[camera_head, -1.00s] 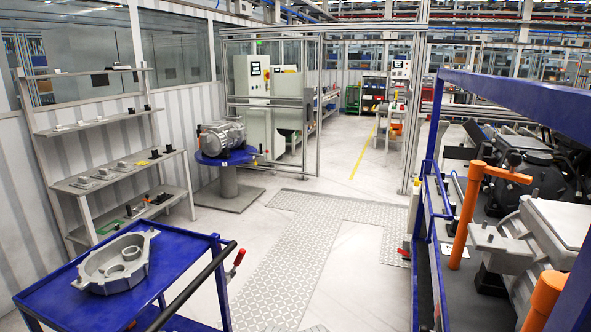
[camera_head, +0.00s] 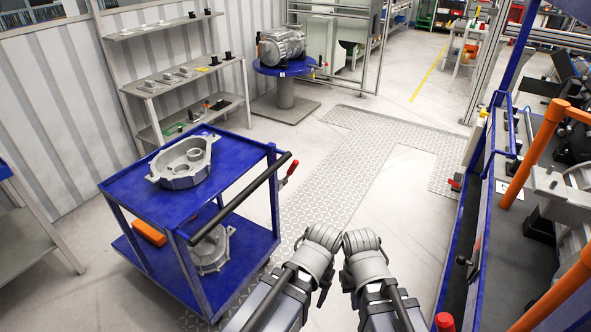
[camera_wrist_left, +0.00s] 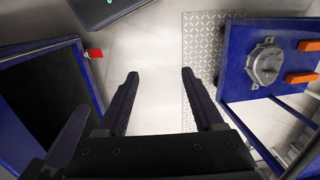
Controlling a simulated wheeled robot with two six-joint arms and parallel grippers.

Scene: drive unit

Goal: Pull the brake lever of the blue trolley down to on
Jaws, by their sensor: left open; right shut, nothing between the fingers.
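The blue trolley (camera_head: 145,200) stands left of centre in the head view, with a black push bar (camera_head: 240,198) on its right side. Its brake lever (camera_head: 289,170) has a red grip and slants upward to the right beyond the bar. My right gripper (camera_head: 364,262) is at the bottom centre, right of the trolley and clear of the lever; it is shut and empty, its fingertips hard to make out. My left gripper shows in the left wrist view (camera_wrist_left: 160,75), open and empty above the floor. The lever cannot be made out in that view.
A grey casting (camera_head: 183,162) lies on the trolley top; another casting (camera_head: 211,250) and an orange block (camera_head: 149,232) are below. A blue-framed station (camera_head: 480,215) with orange posts stands at right. The tread-plate floor (camera_head: 360,180) between is clear.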

